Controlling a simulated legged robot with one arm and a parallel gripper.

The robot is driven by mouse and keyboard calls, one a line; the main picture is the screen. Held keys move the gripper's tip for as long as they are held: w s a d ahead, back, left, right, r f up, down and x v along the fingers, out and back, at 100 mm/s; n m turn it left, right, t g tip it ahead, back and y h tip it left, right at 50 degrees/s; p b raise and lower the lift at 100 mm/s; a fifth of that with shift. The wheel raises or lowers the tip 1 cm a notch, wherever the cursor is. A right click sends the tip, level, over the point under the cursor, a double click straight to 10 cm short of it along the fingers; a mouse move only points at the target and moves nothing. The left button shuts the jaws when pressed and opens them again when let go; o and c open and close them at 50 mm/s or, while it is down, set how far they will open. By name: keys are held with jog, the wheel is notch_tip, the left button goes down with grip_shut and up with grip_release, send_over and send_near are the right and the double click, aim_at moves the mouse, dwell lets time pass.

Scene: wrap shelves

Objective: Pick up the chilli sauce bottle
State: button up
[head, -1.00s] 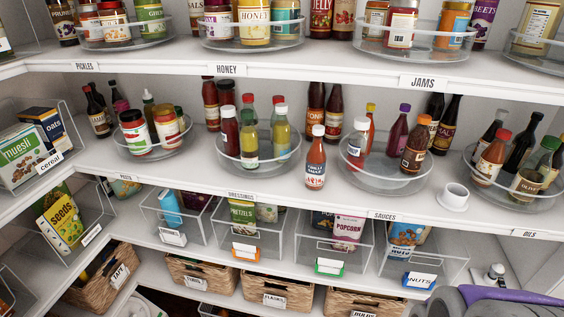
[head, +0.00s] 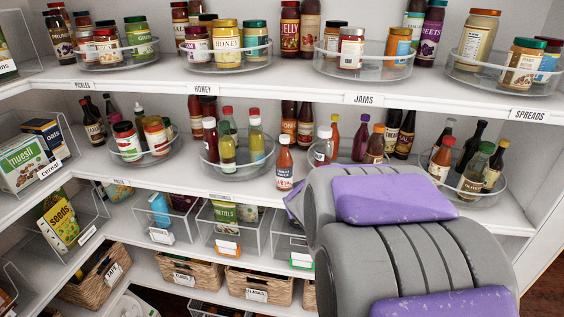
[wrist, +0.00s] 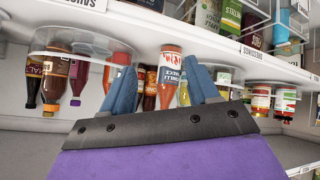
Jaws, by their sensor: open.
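The chilli sauce bottle (head: 284,170) is red with a white cap and a white label. It stands upright near the front edge of the middle shelf (head: 130,183), between two clear turntables. In the wrist view, which is upside down, the chilli sauce bottle (wrist: 168,80) shows between and beyond the two blue fingers. My gripper (wrist: 159,66) is open and empty, facing the bottle. In the head view my grey and purple arm reaches in from the lower right, its front end just right of and below the bottle; the fingers are not clear there.
A clear turntable (head: 210,166) with several bottles stands left of the chilli sauce. Another turntable (wrist: 75,42), with sauces, is close on its other side. The shelf above (head: 300,88) limits height. Clear bins (head: 205,242) sit below.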

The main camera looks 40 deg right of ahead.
jog(key=w+d+r+n+t+y+p, duration=0.1)
jog(key=w+d+r+t+p, duration=0.25)
jog(key=d+r, duration=0.25)
jog(key=n+t+y, duration=0.1)
jog(key=t+y, duration=0.3)
send_near(281, 142)
jog(key=f, duration=0.1)
jog(key=x, duration=0.3)
jog(key=d+x, duration=0.1)
jog(key=x, duration=0.3)
jog(key=shift+w+d+f, duration=0.1)
jog(key=shift+w+d, duration=0.1)
jog(key=shift+d, duration=0.05)
jog(key=x, duration=0.4)
jog(key=shift+w+a+b, duration=0.2)
jog(key=shift+w+b, duration=0.05)
jog(key=shift+b, duration=0.1)
jog(key=shift+w+d+f, duration=0.1)
jog(key=shift+w+d, duration=0.05)
jog(key=shift+d, duration=0.3)
jog(key=shift+c, duration=0.7)
jog(key=shift+a, duration=0.3)
jog(key=c, duration=0.6)
jog(key=shift+d, duration=0.15)
grip_shut()
